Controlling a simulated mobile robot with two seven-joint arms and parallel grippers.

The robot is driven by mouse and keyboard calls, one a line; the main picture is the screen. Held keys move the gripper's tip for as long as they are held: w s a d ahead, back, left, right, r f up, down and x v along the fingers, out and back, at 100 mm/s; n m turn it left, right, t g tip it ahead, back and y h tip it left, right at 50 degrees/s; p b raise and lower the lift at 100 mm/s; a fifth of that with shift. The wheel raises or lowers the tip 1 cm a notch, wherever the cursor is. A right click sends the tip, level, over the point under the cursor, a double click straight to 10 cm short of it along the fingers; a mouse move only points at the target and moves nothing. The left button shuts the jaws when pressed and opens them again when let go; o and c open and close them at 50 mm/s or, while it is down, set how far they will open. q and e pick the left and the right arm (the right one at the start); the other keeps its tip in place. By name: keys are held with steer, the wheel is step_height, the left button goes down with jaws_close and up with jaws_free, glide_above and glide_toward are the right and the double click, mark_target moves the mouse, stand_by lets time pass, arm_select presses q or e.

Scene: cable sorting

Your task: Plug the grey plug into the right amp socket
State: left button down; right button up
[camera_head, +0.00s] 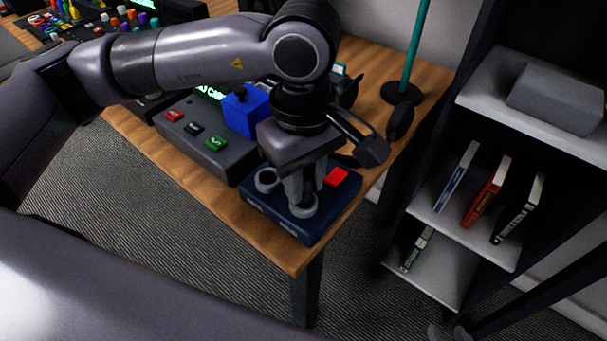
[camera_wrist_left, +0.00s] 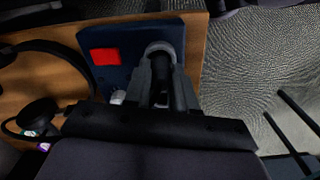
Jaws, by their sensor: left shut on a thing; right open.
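The dark blue amp box (camera_head: 262,216) sits at the table's near right corner, with two grey socket rings and a red block (camera_head: 336,177) on top. The left socket ring (camera_head: 266,180) looks empty. My left gripper (camera_head: 301,198) points down over the right socket (camera_head: 303,210), shut on the dark grey plug (camera_wrist_left: 162,70). The right socket's rim also shows in the left wrist view (camera_wrist_left: 164,47). The plug's end is at the ring; its depth inside is hidden by the fingers. My right gripper (camera_head: 447,332) barely shows at the bottom edge, open and apart from the amp.
A console (camera_head: 235,158) with red, black and green buttons stands left of the amp, a blue block (camera_head: 247,112) beside my wrist. Black headphones (camera_head: 399,122) and a green pole on a round base (camera_head: 401,93) stand behind. A bookshelf (camera_head: 467,222) is right.

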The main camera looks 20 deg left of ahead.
arm_select(q)
steer(key=shift+f+b, duration=0.3)
steer(key=shift+b, duration=0.25)
steer(key=shift+c, duration=1.9)
jaws_free()
steer(key=shift+r+p, duration=1.8)
steer(key=shift+r, duration=1.75)
steer(key=shift+s, duration=0.1)
